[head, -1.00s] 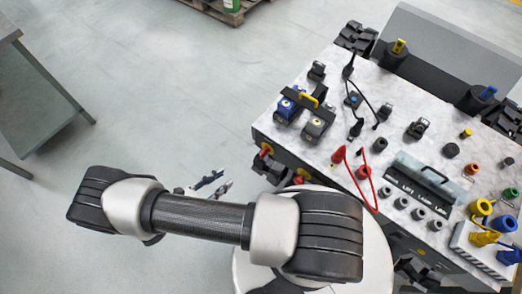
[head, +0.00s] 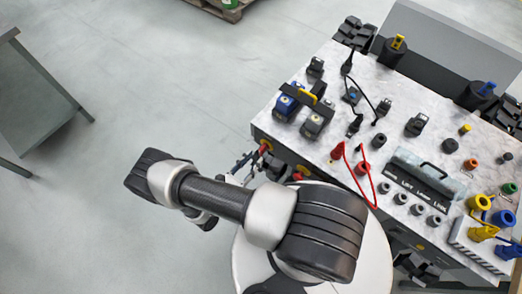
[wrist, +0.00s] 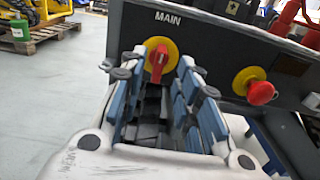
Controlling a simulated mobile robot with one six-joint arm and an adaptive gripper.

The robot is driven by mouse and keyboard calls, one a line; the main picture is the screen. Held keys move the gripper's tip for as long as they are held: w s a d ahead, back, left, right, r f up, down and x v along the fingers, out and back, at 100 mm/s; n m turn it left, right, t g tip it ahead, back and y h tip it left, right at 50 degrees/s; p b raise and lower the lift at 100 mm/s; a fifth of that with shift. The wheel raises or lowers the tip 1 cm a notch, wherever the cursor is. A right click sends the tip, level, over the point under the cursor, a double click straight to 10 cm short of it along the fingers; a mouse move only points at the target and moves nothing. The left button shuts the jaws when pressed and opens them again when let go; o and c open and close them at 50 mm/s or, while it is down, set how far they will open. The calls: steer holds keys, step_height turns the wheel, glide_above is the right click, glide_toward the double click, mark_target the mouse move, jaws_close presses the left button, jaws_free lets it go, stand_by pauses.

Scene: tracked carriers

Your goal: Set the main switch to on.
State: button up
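The main switch (wrist: 160,58) is a red handle on a yellow disc under the label MAIN, on the dark front panel of the console. Its handle stands close to upright in the wrist view. In the head view the switch (head: 265,147) shows at the console's left front edge. My gripper (wrist: 160,76) is open and empty, its blue-grey fingers on either side of the switch in the wrist picture. Whether they touch the handle I cannot tell. In the head view the gripper (head: 243,165) is partly hidden by my arm, close to the panel.
A second red knob on a yellow disc (wrist: 258,88) sits to the right on the same panel. The console top (head: 340,110) carries plugs, sockets and a red cable (head: 364,180). A grey table (head: 40,105) stands at left; floor between is clear.

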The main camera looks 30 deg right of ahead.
mark_target(260, 153)
steer(key=shift+x, duration=2.75)
steer(key=shift+c, duration=0.4)
jaws_close()
